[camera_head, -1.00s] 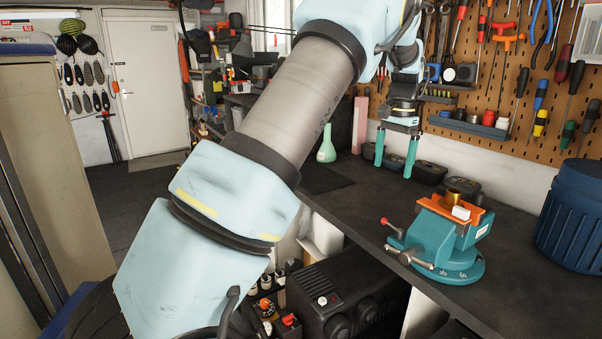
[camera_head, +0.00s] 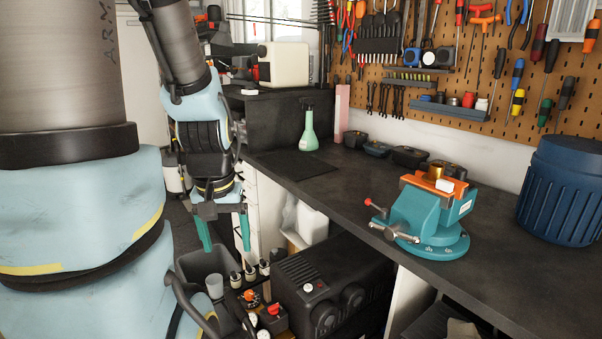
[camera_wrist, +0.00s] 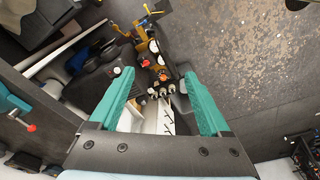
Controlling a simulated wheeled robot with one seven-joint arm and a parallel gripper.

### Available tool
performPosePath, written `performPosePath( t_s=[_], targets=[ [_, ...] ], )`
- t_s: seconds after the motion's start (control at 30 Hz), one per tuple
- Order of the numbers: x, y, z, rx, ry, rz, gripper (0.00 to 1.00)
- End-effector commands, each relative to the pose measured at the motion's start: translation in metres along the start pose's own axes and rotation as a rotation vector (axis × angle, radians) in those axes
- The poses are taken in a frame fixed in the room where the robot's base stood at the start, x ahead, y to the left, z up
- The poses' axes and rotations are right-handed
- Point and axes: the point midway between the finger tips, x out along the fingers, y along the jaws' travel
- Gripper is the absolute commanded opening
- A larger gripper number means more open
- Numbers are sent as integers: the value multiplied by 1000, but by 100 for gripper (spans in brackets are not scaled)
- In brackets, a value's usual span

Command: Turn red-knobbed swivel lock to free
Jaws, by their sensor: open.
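A teal bench vise (camera_head: 412,212) with orange jaws stands on the dark workbench, right of centre in the head view. A lever with a red knob (camera_head: 368,202) sticks out from its left side; the knob also shows at the left edge of the wrist view (camera_wrist: 31,128). A grey metal handle (camera_head: 392,233) lies below it. Which way the swivel lock is set I cannot tell. My gripper (camera_head: 225,233) points down with its teal fingers apart and empty, well left of the vise and off the bench's front edge. The open fingers also show in the wrist view (camera_wrist: 159,75).
A blue drum (camera_head: 560,190) stands right of the vise. A green spray bottle (camera_head: 309,132) and black cases stand farther back. Bench left of the vise is clear.

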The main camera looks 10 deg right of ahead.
Motion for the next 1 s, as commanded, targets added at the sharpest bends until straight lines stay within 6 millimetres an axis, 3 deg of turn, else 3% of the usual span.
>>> performPosePath(
  t_s=[0.13,0.27,0.4,0.6,0.8,1.0],
  targets=[
    [4,7,-15,77,-5,4,63],
    [14,34,-60,324,-23,24,48],
    [21,87,-120,724,-46,79,42],
    [22,174,-185,1294,-40,202,42],
    [13,253,-227,1835,42,366,42],
    [-4,300,-251,2273,200,524,42]
  ],
)
